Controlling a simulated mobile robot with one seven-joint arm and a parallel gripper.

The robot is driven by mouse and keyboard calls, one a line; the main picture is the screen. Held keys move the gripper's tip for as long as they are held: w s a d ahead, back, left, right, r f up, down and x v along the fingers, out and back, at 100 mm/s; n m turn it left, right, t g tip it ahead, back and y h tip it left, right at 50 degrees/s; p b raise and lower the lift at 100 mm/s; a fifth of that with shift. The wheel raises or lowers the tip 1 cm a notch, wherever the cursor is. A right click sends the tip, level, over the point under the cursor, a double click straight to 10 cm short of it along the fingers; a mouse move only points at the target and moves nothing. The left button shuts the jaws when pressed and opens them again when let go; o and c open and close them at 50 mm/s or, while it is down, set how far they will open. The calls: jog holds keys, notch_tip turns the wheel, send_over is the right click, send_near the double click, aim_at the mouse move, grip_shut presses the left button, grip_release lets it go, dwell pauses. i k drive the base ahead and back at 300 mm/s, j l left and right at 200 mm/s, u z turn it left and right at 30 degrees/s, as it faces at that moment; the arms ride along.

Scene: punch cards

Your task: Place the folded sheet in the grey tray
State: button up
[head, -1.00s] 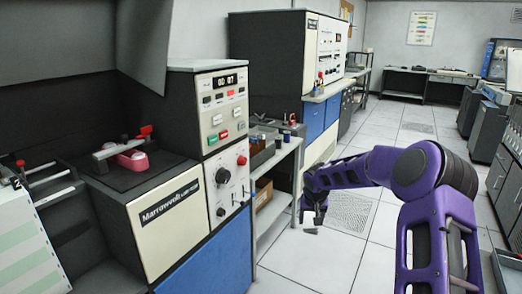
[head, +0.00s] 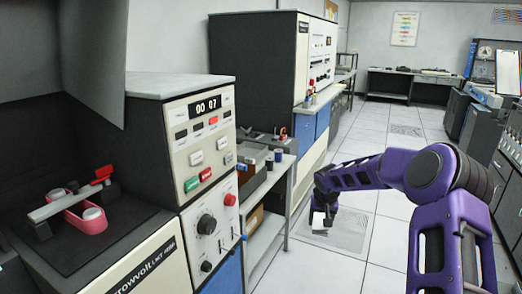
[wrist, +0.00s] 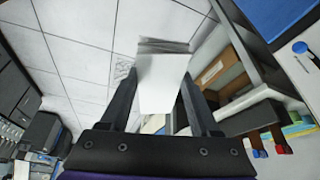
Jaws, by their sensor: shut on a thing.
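The folded sheet (wrist: 160,88) is a white, flat piece with a layered edge, held between the two fingers of my gripper (wrist: 158,76) in the wrist view. In the head view the sheet (head: 318,219) shows as a small white patch below my gripper (head: 323,203), over the floor and to the right of the side table. A grey box-like thing (head: 250,155) stands on the side table's top; I cannot tell for sure whether it is the grey tray.
The side table (head: 268,182) has small dark cups on top and a brown box on its lower shelf. The Marrowvolt machine (head: 206,140) with its control panel stands at left front. A taller cabinet (head: 255,75) stands behind.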

aim_at(249, 155)
jog(key=i+l+u, duration=0.55)
jog(key=i+l, duration=0.3)
jog(key=i+l+u, duration=0.4)
jog(key=i+l, duration=0.15)
jog(key=l, duration=0.15)
jog(key=i+l+u, duration=0.2)
jog(key=l, duration=0.25)
jog(key=i+l+u, duration=0.2)
jog(key=l, duration=0.25)
